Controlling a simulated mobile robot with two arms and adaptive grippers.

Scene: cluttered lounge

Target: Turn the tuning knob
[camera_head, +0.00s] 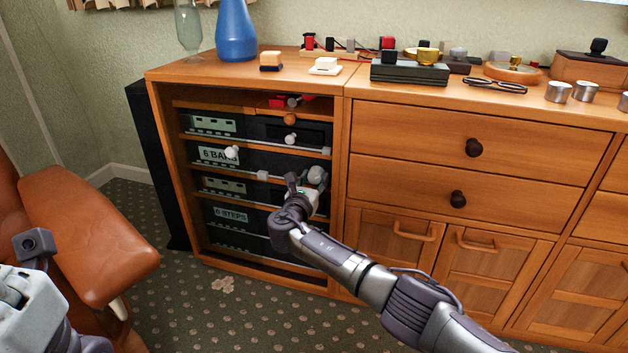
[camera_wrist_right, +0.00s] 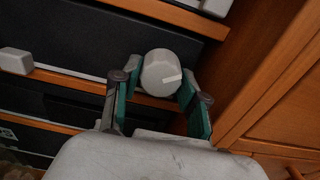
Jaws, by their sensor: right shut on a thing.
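The tuning knob (camera_wrist_right: 161,74) is a round grey knob with a white pointer mark. It sits on the dark front of a unit in the shelf cabinet. In the head view the knob (camera_head: 318,175) is at the right side of the shelf bay. My right gripper (camera_head: 305,186) reaches it from the front. In the right wrist view the gripper's (camera_wrist_right: 158,102) two green-padded fingers are on either side of the knob, shut on it. The white pointer points right and slightly up there. Part of my left gripper (camera_head: 18,290) shows at the lower left; its fingers cannot be made out.
Other knobs sit on the units, such as a white one (camera_head: 232,152) and a square one (camera_head: 262,175). The wooden cabinet (camera_head: 342,140) has a side panel close to the right of my gripper. A brown leather armchair (camera_head: 85,240) stands at left.

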